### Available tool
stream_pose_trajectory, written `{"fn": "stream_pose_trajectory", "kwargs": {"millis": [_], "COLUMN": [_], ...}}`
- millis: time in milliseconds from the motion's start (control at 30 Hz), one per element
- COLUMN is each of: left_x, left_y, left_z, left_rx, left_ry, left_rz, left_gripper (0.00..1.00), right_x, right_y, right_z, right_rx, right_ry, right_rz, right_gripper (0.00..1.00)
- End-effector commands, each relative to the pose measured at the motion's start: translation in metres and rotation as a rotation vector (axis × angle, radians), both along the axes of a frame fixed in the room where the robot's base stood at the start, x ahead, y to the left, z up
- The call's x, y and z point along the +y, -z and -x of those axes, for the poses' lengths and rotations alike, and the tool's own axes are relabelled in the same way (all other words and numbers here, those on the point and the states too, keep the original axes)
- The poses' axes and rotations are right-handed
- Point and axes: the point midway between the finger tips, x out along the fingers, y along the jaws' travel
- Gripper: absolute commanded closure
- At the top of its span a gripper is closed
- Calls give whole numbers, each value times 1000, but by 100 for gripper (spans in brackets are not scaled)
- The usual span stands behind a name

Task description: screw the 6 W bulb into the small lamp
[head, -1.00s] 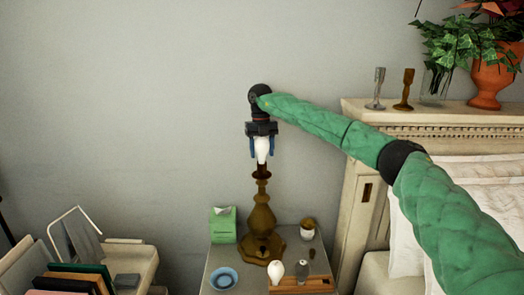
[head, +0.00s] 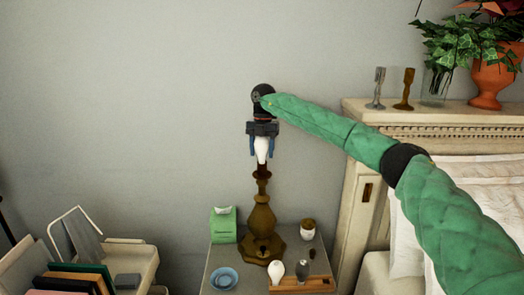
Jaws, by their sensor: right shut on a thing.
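A brass lamp (head: 262,215) without a shade stands upright on the nightstand. My right gripper (head: 262,148) points down above it, with its blue fingers shut on a white bulb (head: 262,149). The bulb's lower end is at the lamp's top; I cannot tell whether its thread is engaged. Another white bulb (head: 276,271) and a grey bulb (head: 303,268) stand on a wooden holder (head: 312,285) at the nightstand's front. No wattage marking is readable. My left gripper is not in view.
The nightstand (head: 222,258) also bears a green tissue box (head: 223,226), a blue dish (head: 224,279) and a small pot (head: 308,229). The bed headboard (head: 352,190) is close on the right. Candlesticks, a glass vase and an orange pot (head: 493,78) stand on its ledge. Books and a chair are lower left.

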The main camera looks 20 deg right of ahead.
Motion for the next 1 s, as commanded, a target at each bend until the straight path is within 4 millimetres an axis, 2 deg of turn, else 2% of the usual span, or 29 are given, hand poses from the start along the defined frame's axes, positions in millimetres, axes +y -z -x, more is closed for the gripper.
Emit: {"fn": "stream_pose_trajectory", "kwargs": {"millis": [400, 733, 1000], "left_x": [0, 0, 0], "left_y": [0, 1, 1], "left_z": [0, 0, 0], "left_rx": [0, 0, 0], "left_ry": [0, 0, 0], "left_rz": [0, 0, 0], "left_gripper": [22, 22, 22], "right_x": [0, 1, 1], "right_y": [0, 1, 1], "right_z": [0, 0, 0], "right_rx": [1, 1, 1], "right_ry": [48, 302, 339], "right_rz": [-1, 0, 0], "right_gripper": [70, 70, 70]}}
